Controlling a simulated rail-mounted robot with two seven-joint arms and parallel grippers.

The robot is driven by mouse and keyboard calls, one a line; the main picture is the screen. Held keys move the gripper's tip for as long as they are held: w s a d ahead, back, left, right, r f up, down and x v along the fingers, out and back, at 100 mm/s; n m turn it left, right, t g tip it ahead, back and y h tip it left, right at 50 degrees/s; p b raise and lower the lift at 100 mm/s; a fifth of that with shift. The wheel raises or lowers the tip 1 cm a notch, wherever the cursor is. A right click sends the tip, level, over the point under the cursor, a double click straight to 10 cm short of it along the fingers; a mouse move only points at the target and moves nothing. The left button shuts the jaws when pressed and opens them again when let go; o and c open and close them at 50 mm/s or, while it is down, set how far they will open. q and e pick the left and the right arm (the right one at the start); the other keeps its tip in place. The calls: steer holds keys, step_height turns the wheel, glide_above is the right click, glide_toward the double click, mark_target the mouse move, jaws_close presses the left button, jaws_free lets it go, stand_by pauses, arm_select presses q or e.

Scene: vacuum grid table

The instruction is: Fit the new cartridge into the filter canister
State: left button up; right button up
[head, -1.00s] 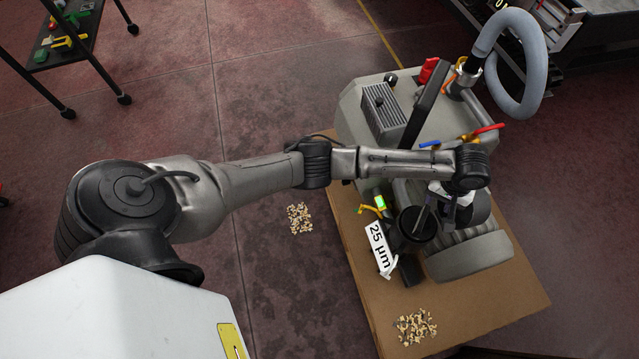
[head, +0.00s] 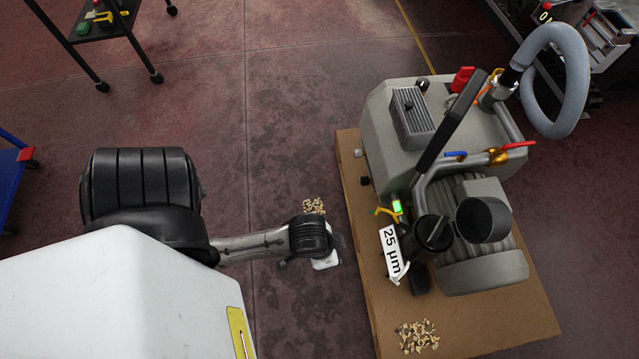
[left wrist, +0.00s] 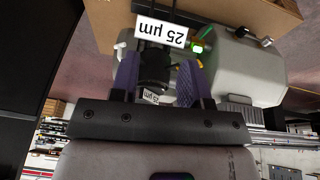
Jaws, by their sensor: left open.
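A dark, open-topped cylinder (head: 433,233), apparently the filter canister, stands at the front of the pump, with a thin bar or rod at its mouth. A white "25 µm" plate (head: 393,254) stands beside it and also shows in the left wrist view (left wrist: 160,32). My left gripper (left wrist: 158,72) has its two purple fingers apart. A dark cylinder (left wrist: 153,68) and a smaller "25 µm" label (left wrist: 150,97) show between them; I cannot tell how near they are. In the head view my left wrist is left of the pallet. I cannot identify a separate new cartridge. My right gripper is out of view.
The grey pump (head: 460,115) stands on a brown pallet (head: 365,285). A wider grey cup (head: 485,220) sits right of the dark cylinder. A grey hose (head: 575,85) loops at upper right. Chip-like debris (head: 418,337) lies on the pallet.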

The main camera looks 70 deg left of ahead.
arm_select(q)
steer(key=shift+m+y, duration=0.3)
steer(key=shift+y, duration=0.1)
steer(key=s+a, duration=0.1)
steer(key=s+a+r, duration=0.1)
steer(key=s, duration=0.1)
steer(key=shift+a+r, duration=0.15)
steer(key=shift+r, duration=0.1)
